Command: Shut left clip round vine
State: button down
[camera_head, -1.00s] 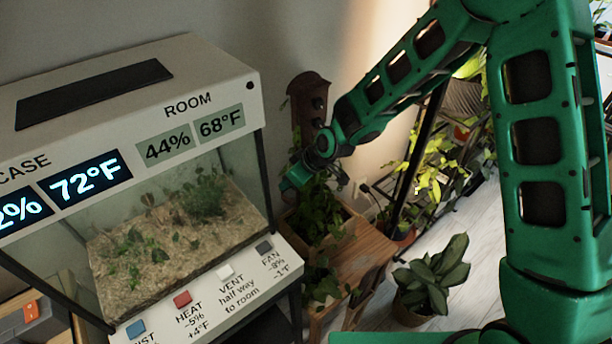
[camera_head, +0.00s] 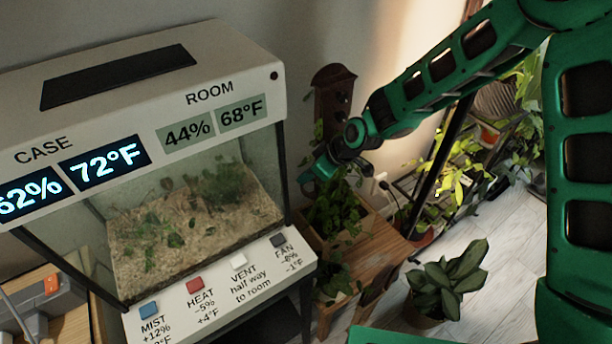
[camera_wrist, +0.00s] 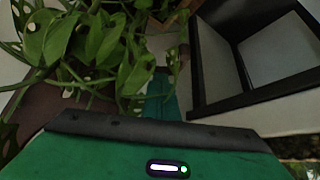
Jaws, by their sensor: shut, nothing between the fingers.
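My gripper (camera_head: 322,170) is shut and empty, beside the leafy vine (camera_head: 338,212) at the foot of a dark brown upright board (camera_head: 333,100). In the wrist view, the green closed fingers (camera_wrist: 160,92) point in among the vine's leaves (camera_wrist: 95,42). The leaves hang over the left and middle of that view, close to the fingers. I cannot make out the left clip in either view; leaves and my gripper cover that area. Whether a clip is round the vine cannot be told.
A glass plant case (camera_head: 160,70) with displays and buttons stands to the left. The vine's wooden planter (camera_head: 362,224) sits on a small wooden stand (camera_head: 375,255). A potted plant (camera_head: 447,280) stands on the floor at right. A dark frame (camera_wrist: 235,65) is at right in the wrist view.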

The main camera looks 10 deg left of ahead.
jog(key=shift+s, duration=0.2)
dwell(0.6)
jog(key=shift+s+a, duration=0.1)
jog(key=shift+s, duration=0.65)
jog(key=v, duration=1)
jog(key=shift+w, duration=0.35)
